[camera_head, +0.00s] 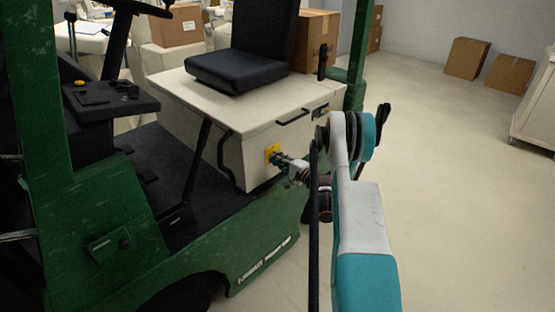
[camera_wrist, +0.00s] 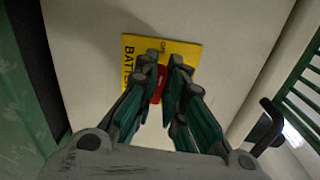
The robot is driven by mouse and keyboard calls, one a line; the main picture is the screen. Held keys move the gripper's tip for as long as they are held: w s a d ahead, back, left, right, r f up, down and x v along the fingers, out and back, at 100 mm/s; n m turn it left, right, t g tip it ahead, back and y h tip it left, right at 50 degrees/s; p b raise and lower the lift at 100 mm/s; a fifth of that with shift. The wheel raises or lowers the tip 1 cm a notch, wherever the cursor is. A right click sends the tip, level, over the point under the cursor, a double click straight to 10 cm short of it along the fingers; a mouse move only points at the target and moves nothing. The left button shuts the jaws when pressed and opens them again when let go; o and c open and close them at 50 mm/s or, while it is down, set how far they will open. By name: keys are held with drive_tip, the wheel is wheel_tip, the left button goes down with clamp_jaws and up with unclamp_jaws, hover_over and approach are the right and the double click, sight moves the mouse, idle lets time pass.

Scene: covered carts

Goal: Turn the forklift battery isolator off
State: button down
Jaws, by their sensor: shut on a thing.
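The battery isolator is a red knob (camera_wrist: 158,84) on a yellow plate (camera_wrist: 186,52) fixed to the pale battery cover (camera_head: 228,160) of the green forklift. The yellow plate also shows in the head view (camera_head: 272,152). In the wrist view the plate carries black lettering, partly hidden by my fingers. My gripper (camera_wrist: 164,70) is at the plate with its two fingers on either side of the red knob, shut on it. It also shows in the head view (camera_head: 281,158), reaching in from the right. Much of the knob is hidden between the fingers, so its exact angle cannot be told.
A black handle (camera_head: 292,117) is on the cover's upper edge, below the black seat (camera_head: 245,62). A green post (camera_head: 357,55) rises behind my arm. Cardboard boxes (camera_head: 466,57) stand at the back right.

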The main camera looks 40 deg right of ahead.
drive_tip(key=shift+a+f+n, duration=0.1)
drive_tip(key=shift+f+n, duration=0.05)
drive_tip(key=shift+n, duration=0.55)
drive_tip(key=c, duration=1.7)
unclamp_jaws()
drive_tip(key=s, duration=0.7)
drive_tip(key=shift+s+d, duration=0.3)
drive_tip(key=shift+d, duration=0.05)
